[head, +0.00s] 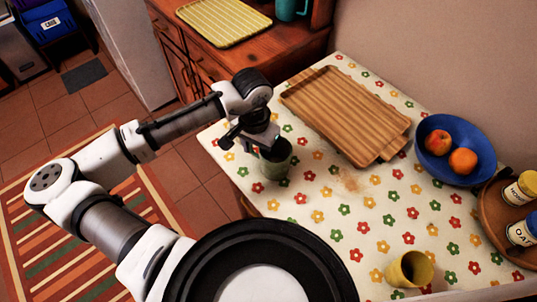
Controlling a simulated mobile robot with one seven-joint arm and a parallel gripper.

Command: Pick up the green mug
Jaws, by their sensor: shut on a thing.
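The green mug (276,163) is on or just above the flowered tablecloth, near the table's left edge. My gripper (264,146) reaches down over the mug from above and is shut on it, at its upper left side. The gripper covers part of the mug's rim, and its fingertips are hard to make out. I cannot tell whether the mug's base touches the cloth.
A wooden tray (335,112) lies behind the mug. A blue bowl (481,178) with two orange-red fruits stands at the right, near a round wooden tray (489,205) with jars. A yellow cup (409,269) lies at the front.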

